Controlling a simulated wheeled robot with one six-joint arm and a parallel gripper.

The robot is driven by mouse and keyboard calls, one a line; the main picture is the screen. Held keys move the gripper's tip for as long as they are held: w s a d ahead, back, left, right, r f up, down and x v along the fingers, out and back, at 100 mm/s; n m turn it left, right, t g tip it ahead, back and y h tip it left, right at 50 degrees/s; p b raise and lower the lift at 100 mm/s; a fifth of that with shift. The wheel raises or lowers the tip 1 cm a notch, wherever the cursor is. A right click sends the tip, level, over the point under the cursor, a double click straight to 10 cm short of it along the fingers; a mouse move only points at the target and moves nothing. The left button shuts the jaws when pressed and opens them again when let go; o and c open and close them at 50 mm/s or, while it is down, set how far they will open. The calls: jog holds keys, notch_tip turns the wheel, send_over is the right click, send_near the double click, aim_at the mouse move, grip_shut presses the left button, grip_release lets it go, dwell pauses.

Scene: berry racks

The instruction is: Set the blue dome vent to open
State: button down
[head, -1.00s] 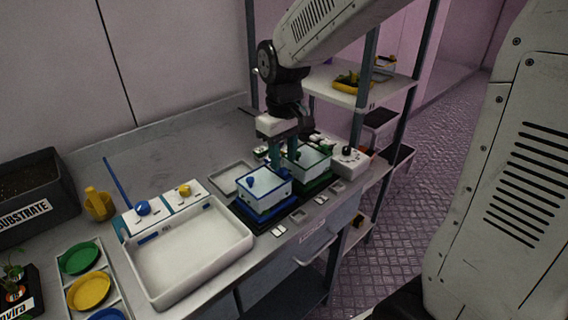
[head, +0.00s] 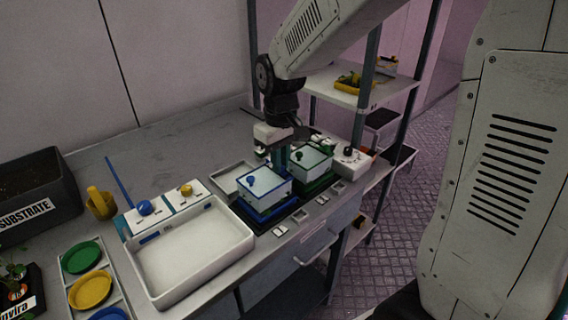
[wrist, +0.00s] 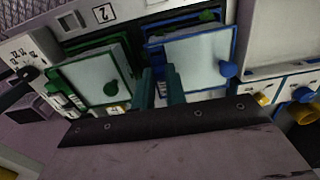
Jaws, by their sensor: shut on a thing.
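The blue dome (head: 265,185) is a clear, white-topped cover with a blue base and a blue knob (head: 251,182). It sits on the front bench, and in the wrist view the blue dome (wrist: 200,62) is right of the fingers. My gripper (head: 280,160) is low at the dome's back edge. In the wrist view my gripper's (wrist: 161,88) two fingers stand close together at the dome's left edge, shut on a small part there, apparently the vent. The fingers hide that part, so its setting cannot be read.
A green dome (head: 308,160) stands close on the right, leaving little room beside the fingers. A control box with a dial (head: 350,160) is farther right. A white tray (head: 190,262), a knob panel (head: 162,207) and a grey tray (head: 228,180) are left.

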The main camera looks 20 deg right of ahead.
aim_at(283, 177)
jog(key=shift+w+a, duration=0.2)
jog(key=shift+w, duration=0.35)
jog(key=shift+w+a, duration=0.2)
jog(key=shift+w, duration=0.3)
jog(key=c, duration=1.4)
grip_release()
notch_tip(283, 177, up, 8)
jog(key=shift+f, duration=0.15)
jog(key=s+d+m, duration=0.1)
jog(key=s+d, duration=0.1)
jog(key=s, duration=1.1)
jog(key=s+d+r+m+t, duration=0.1)
jog(key=s+d+m, duration=0.1)
jog(key=s, duration=1.1)
jog(key=shift+s+r+m, duration=0.15)
jog(key=shift+r+m, duration=0.05)
jog(key=shift+m, duration=0.1)
